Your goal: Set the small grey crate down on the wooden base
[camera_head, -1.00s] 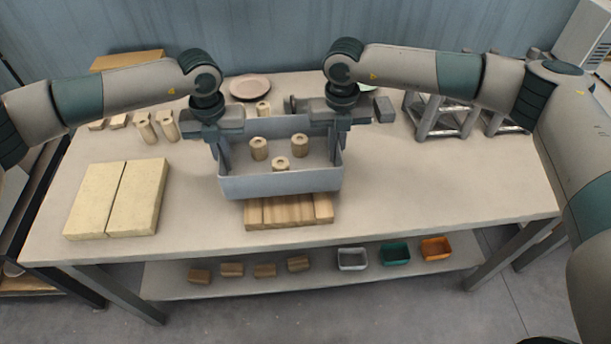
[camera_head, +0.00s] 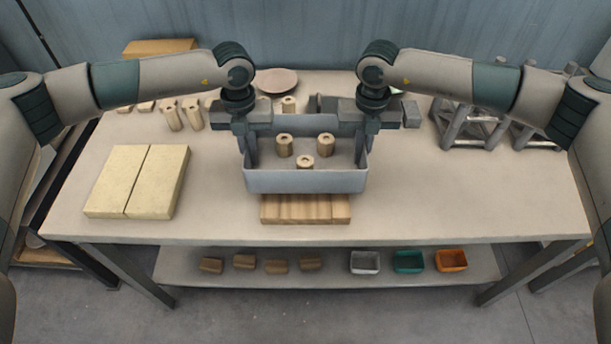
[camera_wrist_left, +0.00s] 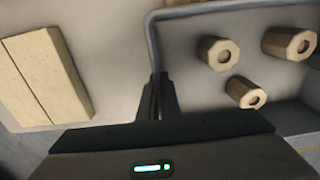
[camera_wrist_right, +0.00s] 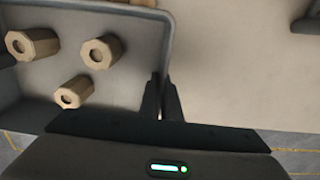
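The small grey crate (camera_head: 305,181) hangs between my two grippers, with several wooden pieces in view inside it. It looks level. The wooden base (camera_head: 305,210), a slatted block, shows below and in front of the crate; its back part is hidden. I cannot tell if the crate touches it. My left gripper (camera_head: 250,158) is shut on the crate's left wall, also seen in the left wrist view (camera_wrist_left: 158,95). My right gripper (camera_head: 366,156) is shut on the right wall, also seen in the right wrist view (camera_wrist_right: 162,98).
Two pale boards (camera_head: 137,181) lie to the left on the table. Small bins (camera_head: 408,261) and wood blocks are on the lower shelf. The table front right is clear.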

